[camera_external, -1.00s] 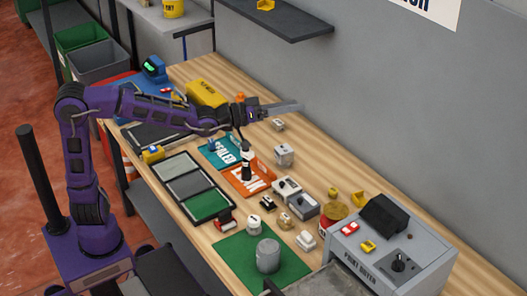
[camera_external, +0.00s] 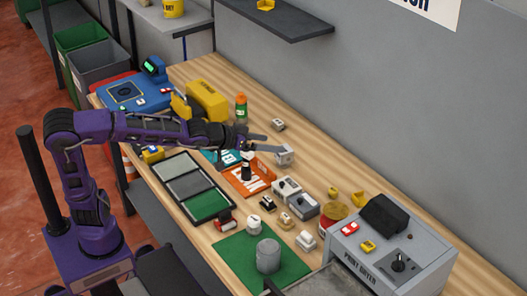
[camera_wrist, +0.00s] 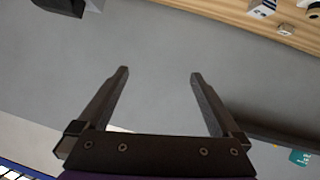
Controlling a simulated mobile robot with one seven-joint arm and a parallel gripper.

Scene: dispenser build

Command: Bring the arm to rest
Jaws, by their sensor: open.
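My gripper (camera_external: 266,144) is at the end of my purple arm, held out over the middle of the workbench (camera_external: 335,165). In the external view its fingers point right, toward the grey wall, above the orange tray area. In the wrist view my gripper (camera_wrist: 158,75) has its two dark fingers spread wide apart with nothing between them. Behind the fingers is mostly plain grey wall. Whether the fingertips touch anything on the bench is hard to tell from the external view.
An orange tray (camera_external: 240,184), a small grey box (camera_external: 284,154), an orange-capped green bottle (camera_external: 241,108) and a yellow object (camera_external: 206,98) are near my arm. A grey paint dryer (camera_external: 350,262) stands front right. A dark shelf (camera_external: 285,22) juts from the wall.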

